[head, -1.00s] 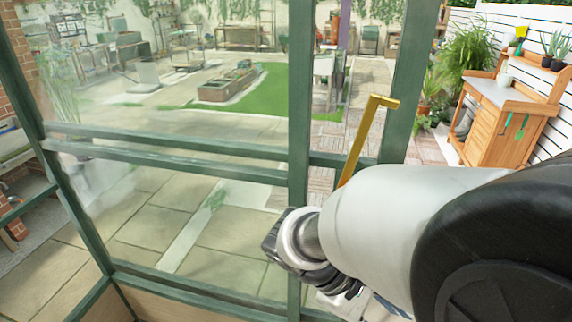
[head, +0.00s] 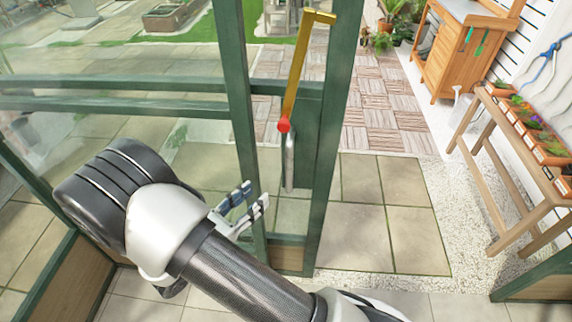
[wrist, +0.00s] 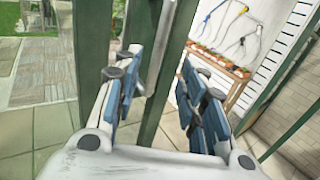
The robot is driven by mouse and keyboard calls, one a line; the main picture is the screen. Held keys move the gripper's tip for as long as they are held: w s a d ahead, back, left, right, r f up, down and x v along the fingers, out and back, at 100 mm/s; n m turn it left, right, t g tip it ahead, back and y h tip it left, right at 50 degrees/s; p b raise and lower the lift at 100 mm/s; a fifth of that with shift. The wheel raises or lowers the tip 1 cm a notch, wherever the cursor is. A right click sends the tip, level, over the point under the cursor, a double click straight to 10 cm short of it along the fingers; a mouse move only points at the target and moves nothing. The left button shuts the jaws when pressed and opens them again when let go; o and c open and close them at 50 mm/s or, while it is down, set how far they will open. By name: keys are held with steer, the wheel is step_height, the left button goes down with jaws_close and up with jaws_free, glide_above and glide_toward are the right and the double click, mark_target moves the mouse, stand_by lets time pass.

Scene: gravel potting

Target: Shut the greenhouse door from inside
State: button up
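The greenhouse door (head: 325,150) has a green frame and stands open, with a gap to its right. A gold bar (head: 295,72) with a red knob (head: 284,125) at its lower end is on it. Below the knob is a grey upright pull handle (head: 290,162), which also shows in the wrist view (wrist: 158,50). My gripper (head: 256,193) is just left of and below this handle in the head view. Its blue-padded fingers are spread apart in the wrist view (wrist: 163,75), with the handle beyond and between them. I cannot tell whether any finger touches it.
Glazed green-framed panels (head: 120,103) stand to the left. The open doorway shows paving (head: 385,215) outside. A green frame with a wooden lower panel (head: 540,288) is at the lower right. A planter bench (head: 488,130) and a potting cabinet (head: 455,50) stand outside.

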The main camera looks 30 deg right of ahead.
mark_target(287, 167)
steer(key=b+x, duration=0.2)
steer(key=x, duration=1.3)
steer(key=shift+c, duration=0.3)
jaws_close()
